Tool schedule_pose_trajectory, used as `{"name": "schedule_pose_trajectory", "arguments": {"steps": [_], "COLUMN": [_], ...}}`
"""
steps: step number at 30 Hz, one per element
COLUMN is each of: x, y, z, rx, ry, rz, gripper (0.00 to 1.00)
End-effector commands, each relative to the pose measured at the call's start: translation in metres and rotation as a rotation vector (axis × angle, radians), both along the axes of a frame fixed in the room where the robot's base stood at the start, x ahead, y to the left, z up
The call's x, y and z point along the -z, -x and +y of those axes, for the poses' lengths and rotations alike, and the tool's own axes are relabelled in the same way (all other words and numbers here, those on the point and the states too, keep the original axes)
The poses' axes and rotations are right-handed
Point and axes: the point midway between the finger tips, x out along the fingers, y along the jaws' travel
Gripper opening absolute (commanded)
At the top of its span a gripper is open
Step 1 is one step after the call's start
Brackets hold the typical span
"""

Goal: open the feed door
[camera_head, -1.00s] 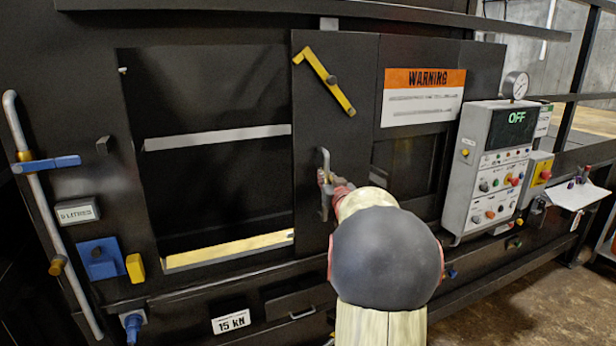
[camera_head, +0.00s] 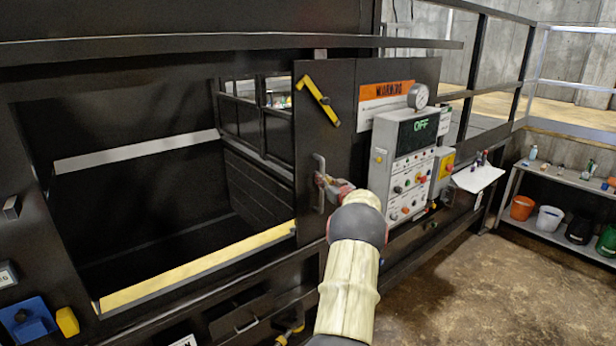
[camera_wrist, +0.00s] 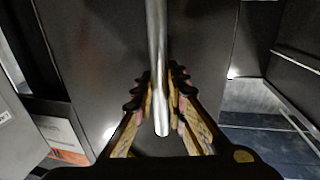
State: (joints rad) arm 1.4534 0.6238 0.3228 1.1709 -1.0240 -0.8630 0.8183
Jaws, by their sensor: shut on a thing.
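The feed door (camera_head: 328,140) is a dark sliding panel with a yellow latch bar (camera_head: 319,99) near its top. It stands to the right of a wide opening in the machine front. Its vertical metal handle (camera_head: 318,170) is on the door's left part. My gripper (camera_head: 322,182) is at this handle in the head view. In the wrist view my gripper (camera_wrist: 161,100) has its fingers closed on both sides of the bright handle bar (camera_wrist: 156,45). The far side of the grip is hidden in the head view.
A control panel (camera_head: 403,160) reading OFF and a gauge (camera_head: 418,96) stand just right of the door. A rail (camera_head: 230,44) crosses above the opening. A shelf with buckets (camera_head: 550,222) is at the right. Open floor (camera_head: 480,290) lies at the lower right.

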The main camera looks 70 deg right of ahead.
Motion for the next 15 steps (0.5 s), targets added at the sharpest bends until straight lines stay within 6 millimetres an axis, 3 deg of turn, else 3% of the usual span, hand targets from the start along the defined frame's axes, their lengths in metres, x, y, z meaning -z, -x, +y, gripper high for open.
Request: {"name": "schedule_pose_trajectory", "arguments": {"steps": [6,15], "x": [-0.001,0.000], "y": [0.015,0.020], "z": [-0.024,-0.033], "rx": [0.001,0.000], "ry": [-0.001,0.001], "rz": [-0.001,-0.001], "gripper": [0.00,0.00]}}
